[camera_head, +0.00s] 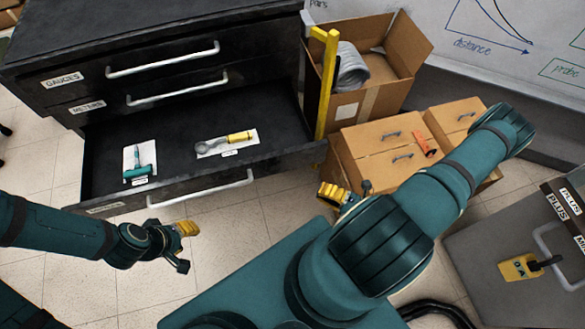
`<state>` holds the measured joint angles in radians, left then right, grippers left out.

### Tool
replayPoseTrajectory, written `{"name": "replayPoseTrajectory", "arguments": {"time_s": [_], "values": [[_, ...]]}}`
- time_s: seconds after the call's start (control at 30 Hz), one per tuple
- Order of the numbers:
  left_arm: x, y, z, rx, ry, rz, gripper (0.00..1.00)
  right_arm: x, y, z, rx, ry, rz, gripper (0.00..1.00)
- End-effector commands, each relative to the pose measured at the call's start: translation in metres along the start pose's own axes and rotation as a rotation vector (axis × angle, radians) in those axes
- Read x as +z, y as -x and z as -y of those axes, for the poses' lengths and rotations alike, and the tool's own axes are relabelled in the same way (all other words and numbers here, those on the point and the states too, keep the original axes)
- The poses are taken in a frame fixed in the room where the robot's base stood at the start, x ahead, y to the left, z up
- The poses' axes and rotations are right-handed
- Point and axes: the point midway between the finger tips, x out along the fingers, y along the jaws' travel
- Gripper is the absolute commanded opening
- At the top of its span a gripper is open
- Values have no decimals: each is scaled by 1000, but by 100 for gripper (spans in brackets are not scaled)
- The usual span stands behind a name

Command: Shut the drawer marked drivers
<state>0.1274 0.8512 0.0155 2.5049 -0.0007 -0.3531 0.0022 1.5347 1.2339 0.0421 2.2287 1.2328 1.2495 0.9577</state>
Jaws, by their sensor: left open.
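The black cabinet's third drawer (185,142) is pulled out. Its front faces me with a pale handle (200,190) and a small label (104,208) too slanted to read, so I cannot confirm "drivers". A teal tool (139,167) and a yellow-handled tool (228,140) lie inside on white cards. My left gripper (187,247) is open and empty in front of the drawer, below its handle and apart from it. My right gripper (345,194) is right of the drawer, partly hidden by my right arm; its jaw state is unclear.
Closed drawers above are marked gauges (62,81) and meters (88,106). A yellow post (328,85) stands at the drawer's right side. Cardboard boxes (378,150) and an open carton (398,50) are to the right. A grey case (490,235) is far right. Tiled floor before the drawer is free.

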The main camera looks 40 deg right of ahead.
Motion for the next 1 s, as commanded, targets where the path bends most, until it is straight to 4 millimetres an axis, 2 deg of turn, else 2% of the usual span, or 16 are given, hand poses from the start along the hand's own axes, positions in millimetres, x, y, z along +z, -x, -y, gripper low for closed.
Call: {"name": "replayPoseTrajectory", "arguments": {"time_s": [0.1,0.23,0.67,0.8,1.0], "values": [[0,-1,0,0,0,0,43,4,-2,1,5,-13,27,0],[0,-2,1,0,-1,0,43,4,-18,0,7,-13,23,0],[-1,-11,4,0,-1,-5,43,4,-100,0,6,-12,20,0],[-2,-16,6,0,-1,-7,43,21,-114,1,4,-8,21,0],[-2,-18,7,0,-2,-9,43,32,-124,1,2,-9,21,0]]}}
